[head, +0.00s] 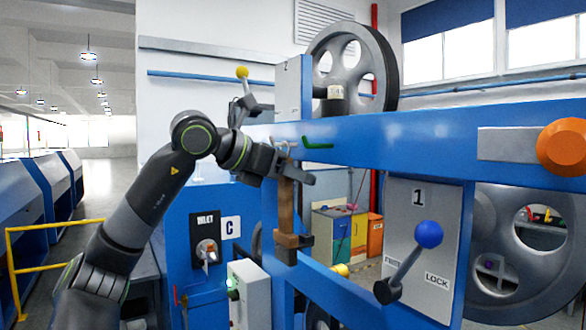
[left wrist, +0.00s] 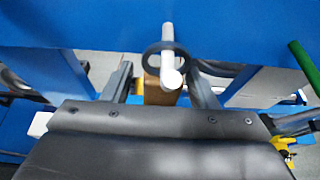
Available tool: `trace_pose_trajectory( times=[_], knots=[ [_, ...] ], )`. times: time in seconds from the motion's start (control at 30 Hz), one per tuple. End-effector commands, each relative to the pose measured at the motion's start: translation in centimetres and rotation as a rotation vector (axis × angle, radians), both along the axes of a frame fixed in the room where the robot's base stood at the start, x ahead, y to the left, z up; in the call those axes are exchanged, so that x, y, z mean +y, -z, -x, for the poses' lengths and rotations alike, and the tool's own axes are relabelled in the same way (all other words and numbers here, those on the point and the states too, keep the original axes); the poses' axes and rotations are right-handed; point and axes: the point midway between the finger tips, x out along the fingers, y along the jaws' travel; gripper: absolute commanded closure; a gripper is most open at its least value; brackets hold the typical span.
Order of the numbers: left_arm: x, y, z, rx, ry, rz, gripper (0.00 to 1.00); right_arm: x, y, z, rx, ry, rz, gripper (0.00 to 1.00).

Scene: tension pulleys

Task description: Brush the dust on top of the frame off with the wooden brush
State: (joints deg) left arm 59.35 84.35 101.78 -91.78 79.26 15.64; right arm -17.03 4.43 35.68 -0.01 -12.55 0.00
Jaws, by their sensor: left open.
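The wooden brush (head: 287,208) hangs upright on the side of the blue frame (head: 420,143), with its dark head at the bottom. In the left wrist view its brown handle (left wrist: 160,92) shows below a dark ring looped over a white peg (left wrist: 170,50). My left gripper (head: 292,166) is at the top of the handle and is open. In the left wrist view its two fingers (left wrist: 162,88) stand on either side of the handle, with gaps. Dust on top of the frame cannot be made out. My right gripper is out of view.
A green hook (head: 318,144) sticks out right of the peg. A blue-knobbed lever (head: 428,235) and an orange knob (head: 562,147) are on the right. A large grey wheel (head: 350,62) stands behind the frame. A white control box (head: 248,292) is below the gripper.

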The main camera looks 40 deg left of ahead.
Motion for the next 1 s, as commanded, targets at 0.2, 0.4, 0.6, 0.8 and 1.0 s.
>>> trace_pose_trajectory(
  times=[0.2, 0.4, 0.6, 0.8, 1.0],
  knots=[
    [-0.14, 0.23, -0.37, 0.000, 0.001, 0.000, 0.47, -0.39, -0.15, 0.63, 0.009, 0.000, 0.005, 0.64],
    [-0.12, 0.22, -0.35, 0.000, 0.001, 0.000, 0.56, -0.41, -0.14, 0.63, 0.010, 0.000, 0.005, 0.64],
    [-0.11, 0.20, -0.33, 0.000, 0.000, 0.001, 0.83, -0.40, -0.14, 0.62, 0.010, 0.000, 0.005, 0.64],
    [-0.10, 0.14, -0.33, 0.000, 0.000, 0.001, 0.97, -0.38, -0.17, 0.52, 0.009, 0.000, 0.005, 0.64],
    [-0.10, -0.29, -0.32, 0.000, 0.000, 0.000, 0.97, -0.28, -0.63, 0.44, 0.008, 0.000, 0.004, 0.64]
  ],
)
